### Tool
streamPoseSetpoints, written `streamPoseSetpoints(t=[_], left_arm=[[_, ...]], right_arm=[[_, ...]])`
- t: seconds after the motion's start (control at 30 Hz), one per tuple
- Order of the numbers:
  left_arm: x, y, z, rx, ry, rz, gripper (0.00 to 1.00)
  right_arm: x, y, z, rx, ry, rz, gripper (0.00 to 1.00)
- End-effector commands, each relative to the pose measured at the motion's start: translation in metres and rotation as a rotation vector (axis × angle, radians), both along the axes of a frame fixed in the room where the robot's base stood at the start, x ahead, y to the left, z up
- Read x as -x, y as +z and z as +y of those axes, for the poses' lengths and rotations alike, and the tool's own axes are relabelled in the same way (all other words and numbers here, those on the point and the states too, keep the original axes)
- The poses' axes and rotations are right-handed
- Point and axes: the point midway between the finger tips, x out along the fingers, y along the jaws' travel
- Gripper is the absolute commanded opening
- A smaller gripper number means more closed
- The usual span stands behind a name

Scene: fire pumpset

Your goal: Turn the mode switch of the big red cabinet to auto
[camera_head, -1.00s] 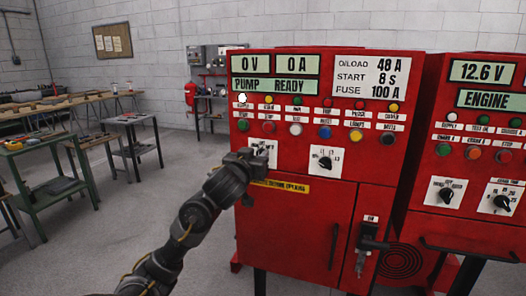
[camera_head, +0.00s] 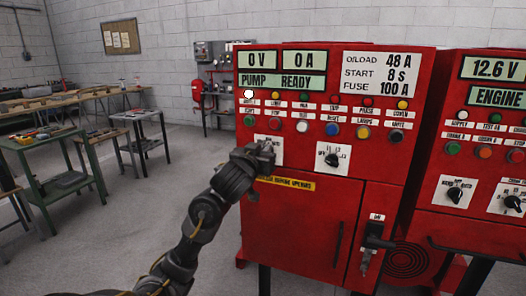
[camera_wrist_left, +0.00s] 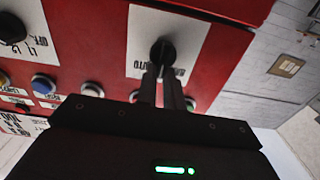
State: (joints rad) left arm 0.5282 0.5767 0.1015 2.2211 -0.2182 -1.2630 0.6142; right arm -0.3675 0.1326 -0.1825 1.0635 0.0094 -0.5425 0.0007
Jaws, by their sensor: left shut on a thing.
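The big red cabinet (camera_head: 300,222) fills the middle of the head view. Its left rotary switch has a white plate (camera_head: 276,142), mostly hidden behind my left gripper (camera_head: 262,150). A second black rotary switch (camera_head: 332,160) on the same cabinet is to the right. My right gripper is not in view.
Rows of lamps and push buttons (camera_head: 332,130) lie just above the switches. A lever handle (camera_head: 372,242) sticks out at the lower right door. A second red cabinet (camera_head: 485,222) stands at right. Workbenches (camera_head: 40,165) stand at left, with open floor between.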

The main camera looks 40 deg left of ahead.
Motion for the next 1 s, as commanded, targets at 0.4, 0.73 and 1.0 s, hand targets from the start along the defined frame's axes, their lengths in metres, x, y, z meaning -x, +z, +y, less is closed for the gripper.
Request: streamPoseSetpoints(t=[0.4,0.73,1.0], left_arm=[[-0.002,0.0,-0.004,-0.257,0.0,0.087,0.0],[-0.003,-0.002,-0.008,-0.513,0.0,0.175,0.0],[-0.004,-0.003,-0.011,-0.657,-0.001,0.226,0.0]], right_arm=[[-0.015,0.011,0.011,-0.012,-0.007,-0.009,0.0],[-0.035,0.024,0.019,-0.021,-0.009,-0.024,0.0],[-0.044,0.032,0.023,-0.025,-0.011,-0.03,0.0]])
